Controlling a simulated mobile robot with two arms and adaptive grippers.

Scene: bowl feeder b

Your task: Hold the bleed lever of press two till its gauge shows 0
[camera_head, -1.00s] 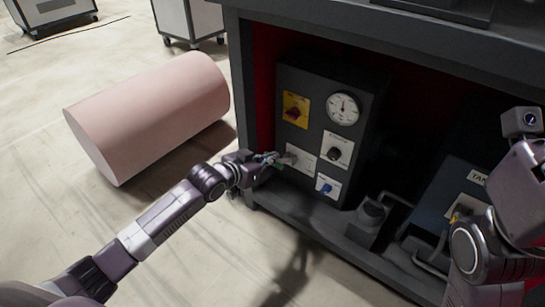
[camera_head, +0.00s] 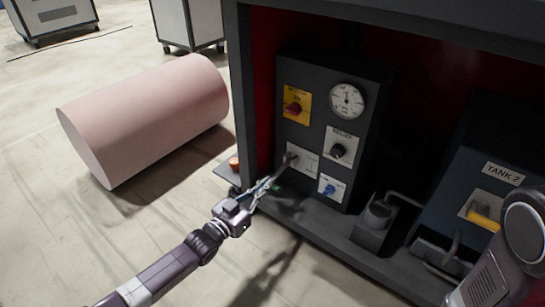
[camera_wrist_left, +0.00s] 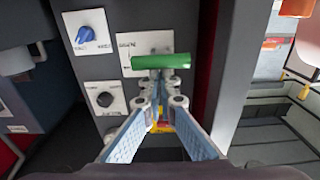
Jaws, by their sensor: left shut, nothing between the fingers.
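The dark control box (camera_head: 318,70) sits inside the press frame. Its round white gauge (camera_head: 347,100) is at the upper right; its needle points roughly upward, but the figures are too small to read. A lever stands out from the lower left white plate (camera_head: 305,166); its green handle (camera_wrist_left: 160,62) crosses that plate in the left wrist view. My left gripper (camera_head: 267,184) is shut and empty, its tips at the handle, overlapping it in the left wrist view (camera_wrist_left: 158,84). I cannot tell whether they touch. My right gripper is out of view.
The box also carries a red switch on a yellow plate (camera_head: 297,104), a black relief knob (camera_head: 339,150) and a blue knob (camera_head: 330,188). A blue unit labelled TANK 2 (camera_head: 481,177) stands right.

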